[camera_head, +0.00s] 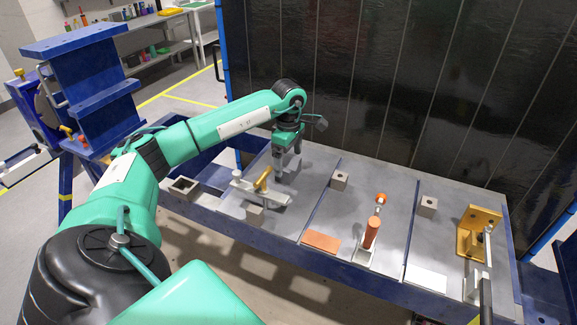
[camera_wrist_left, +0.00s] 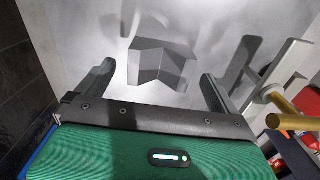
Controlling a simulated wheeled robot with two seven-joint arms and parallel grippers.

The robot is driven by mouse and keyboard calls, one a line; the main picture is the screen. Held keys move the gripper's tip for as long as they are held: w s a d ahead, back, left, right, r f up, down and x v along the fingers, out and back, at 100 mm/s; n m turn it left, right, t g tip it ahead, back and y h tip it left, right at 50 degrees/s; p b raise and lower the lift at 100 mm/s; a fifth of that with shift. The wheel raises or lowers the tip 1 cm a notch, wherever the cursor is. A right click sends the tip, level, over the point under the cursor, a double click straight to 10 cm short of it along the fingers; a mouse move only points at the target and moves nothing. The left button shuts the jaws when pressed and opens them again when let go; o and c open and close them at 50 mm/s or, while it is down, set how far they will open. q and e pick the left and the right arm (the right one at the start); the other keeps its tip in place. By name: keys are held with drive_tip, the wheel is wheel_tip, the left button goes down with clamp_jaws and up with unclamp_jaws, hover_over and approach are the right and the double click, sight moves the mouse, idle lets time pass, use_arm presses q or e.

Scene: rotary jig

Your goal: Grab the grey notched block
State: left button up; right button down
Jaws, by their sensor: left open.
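The grey notched block (camera_wrist_left: 160,65) lies on the grey plate, its V-shaped notch showing in the left wrist view. My left gripper (camera_wrist_left: 157,74) is open, with one finger to each side of the block and visible gaps to both. In the head view my left gripper (camera_head: 286,166) points down over the left part of the table, and its fingers partly hide the block there. At the lower right edge of the head view, a dark bar with a bit of green may be part of my right gripper; its jaws cannot be made out.
A toggle clamp with a yellow handle (camera_head: 263,180) stands close to the left gripper; its handle (camera_wrist_left: 290,122) also shows in the wrist view. A dark panel wall (camera_head: 400,90) rises behind.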

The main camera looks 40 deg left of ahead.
sight(289, 168)
use_arm(q)
drive_tip(key=shift+f, duration=1)
drive_tip(key=c, duration=1.4)
drive_tip(key=shift+o, duration=0.2)
use_arm(e)
drive_tip(key=shift+s+a+r, duration=0.25)
drive_tip(key=shift+a+r, duration=0.15)
drive_tip(key=shift+a, duration=0.05)
use_arm(q)
drive_tip(key=shift+r, duration=0.15)
use_arm(e)
drive_tip(key=shift+f, duration=0.1)
